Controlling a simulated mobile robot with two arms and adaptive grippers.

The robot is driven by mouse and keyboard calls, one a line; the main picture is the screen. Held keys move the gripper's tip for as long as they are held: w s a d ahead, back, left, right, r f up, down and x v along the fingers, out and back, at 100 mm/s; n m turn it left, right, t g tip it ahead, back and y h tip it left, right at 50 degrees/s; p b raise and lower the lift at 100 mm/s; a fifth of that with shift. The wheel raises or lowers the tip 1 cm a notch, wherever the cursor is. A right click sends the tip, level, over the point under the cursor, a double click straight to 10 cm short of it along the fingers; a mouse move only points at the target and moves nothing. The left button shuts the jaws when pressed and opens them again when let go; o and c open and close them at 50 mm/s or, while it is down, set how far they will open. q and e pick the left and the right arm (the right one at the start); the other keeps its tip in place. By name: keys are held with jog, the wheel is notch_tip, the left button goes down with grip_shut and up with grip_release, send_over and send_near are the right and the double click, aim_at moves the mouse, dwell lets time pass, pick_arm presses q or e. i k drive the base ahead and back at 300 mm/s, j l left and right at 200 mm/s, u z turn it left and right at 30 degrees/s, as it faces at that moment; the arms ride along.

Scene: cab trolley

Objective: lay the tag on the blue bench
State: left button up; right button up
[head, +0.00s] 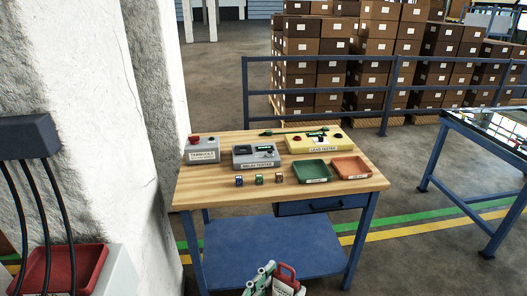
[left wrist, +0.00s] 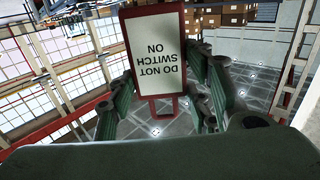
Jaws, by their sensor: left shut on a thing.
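The tag (head: 286,272), red-edged with a white face, is at the bottom of the head view. In the left wrist view the tag (left wrist: 157,55) reads "DO NOT SWITCH ON", upside down in the picture. My left gripper (head: 268,277) is shut on the tag, in front of the workbench; its green fingers (left wrist: 160,105) flank the tag's lower end. The workbench (head: 325,203) has a wooden top, blue legs and a blue lower shelf. A second blue-framed table (head: 462,135) with a dark, glossy top stands at the right. My right gripper is not in view.
The wooden top holds a grey tester (head: 256,155), a yellow load tester (head: 314,143), a grey box with a red button (head: 201,149), green (head: 314,171) and orange (head: 350,167) trays and small blocks. Its front strip is clear. A red tray (head: 70,268) is at lower left.

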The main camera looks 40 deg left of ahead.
aim_at(202, 184)
jog(key=i+j+u, duration=0.1)
jog(key=i+u, duration=0.15)
jog(key=u, duration=0.15)
jog(key=i+u, duration=0.25)
jog(key=u, duration=0.2)
jog(key=i+u, duration=0.25)
jog(key=u, duration=0.15)
jog(key=i+u, duration=0.25)
jog(key=i, duration=0.65)
